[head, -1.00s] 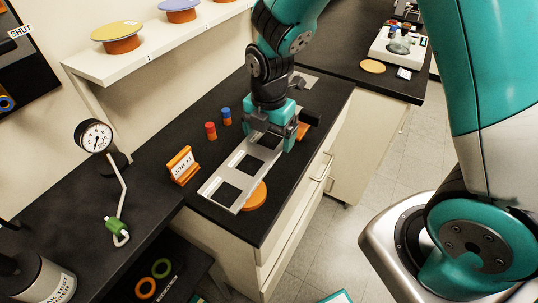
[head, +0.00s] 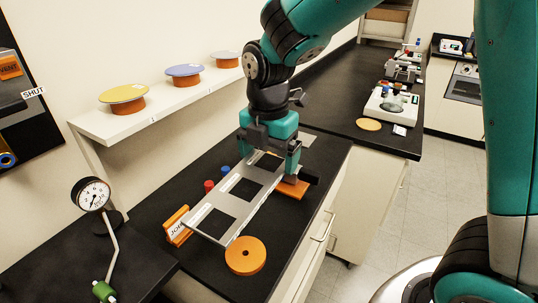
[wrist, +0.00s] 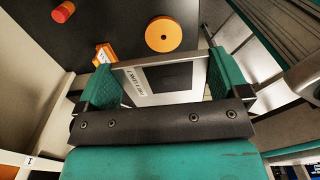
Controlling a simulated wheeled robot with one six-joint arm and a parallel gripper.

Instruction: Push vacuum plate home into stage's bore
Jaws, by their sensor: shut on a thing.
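My gripper (head: 270,150) is shut on a long silver frame (head: 211,236) with dark square windows and white labels. It grips the frame across its far part, and the near end sticks out above the counter. In the wrist view my gripper (wrist: 160,85) has the frame (wrist: 195,97) between its teal fingers. I cannot tell for sure which thing is the vacuum plate. Round plates in yellow (head: 124,92), blue (head: 184,70) and grey (head: 227,55) sit on orange bases on the shelf. A white instrument (head: 402,113) with a round grey part on the far bench may hold the stage; no bore shows clearly.
An orange ring (head: 246,256) lies on the black counter, and an orange block (head: 292,188) is beside my gripper. A dial gauge (head: 91,194) stands at left.

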